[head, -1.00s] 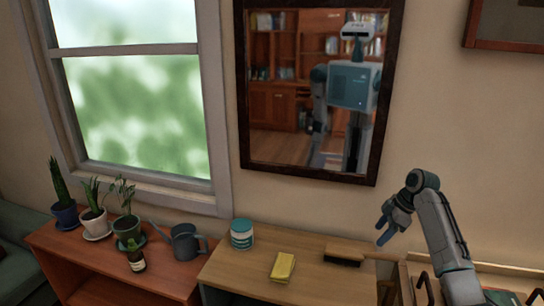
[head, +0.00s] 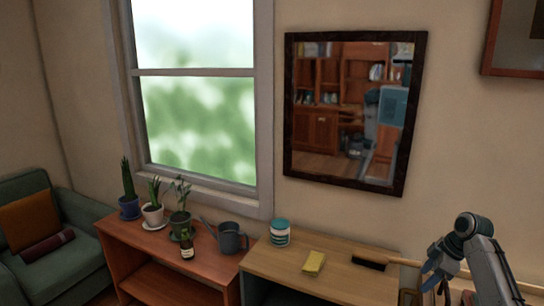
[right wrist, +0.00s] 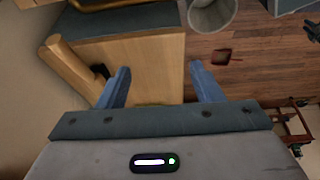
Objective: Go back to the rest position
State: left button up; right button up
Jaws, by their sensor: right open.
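My right gripper (head: 436,278) is raised at the lower right of the head view, in front of the right end of the light wooden shelf. In the right wrist view its two blue fingers (right wrist: 158,82) stand wide apart with nothing between them. My left gripper is not in view.
The light wooden shelf (head: 330,283) holds a teal-and-white tin (head: 280,233), a yellow cloth (head: 313,262) and a brush (head: 369,263). A reddish shelf (head: 200,268) bears potted plants, a bottle and a watering can (head: 231,238). A green armchair (head: 70,265) stands at left.

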jog(key=s+a+f+m+h, duration=0.2)
jog(key=s+a+f, duration=0.4)
jog(key=s+f, duration=0.3)
jog(key=s+a+f+m+h, duration=0.1)
jog(key=s+a+f+m, duration=0.2)
jog(key=s+a+f, duration=0.45)
jog(key=s+a+r+m+t+h, duration=0.1)
jog(key=s+a+r+m, duration=0.15)
jog(key=s, duration=0.95)
jog(key=s+a+r+m+t+h, duration=0.1)
jog(key=s+m, duration=0.3)
jog(key=s, duration=0.9)
jog(key=d+f+g, duration=0.2)
jog(key=d+f, duration=0.1)
jog(key=f, duration=2.8)
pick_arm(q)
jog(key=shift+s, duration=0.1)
pick_arm(e)
jog(key=s+d+f, duration=0.1)
jog(key=s+f, duration=1.6)
jog(key=f, duration=0.1)
jog(key=shift+s+f+m+g, duration=0.3)
jog(key=shift+s+m+g, duration=0.05)
jog(key=shift+s+g, duration=0.05)
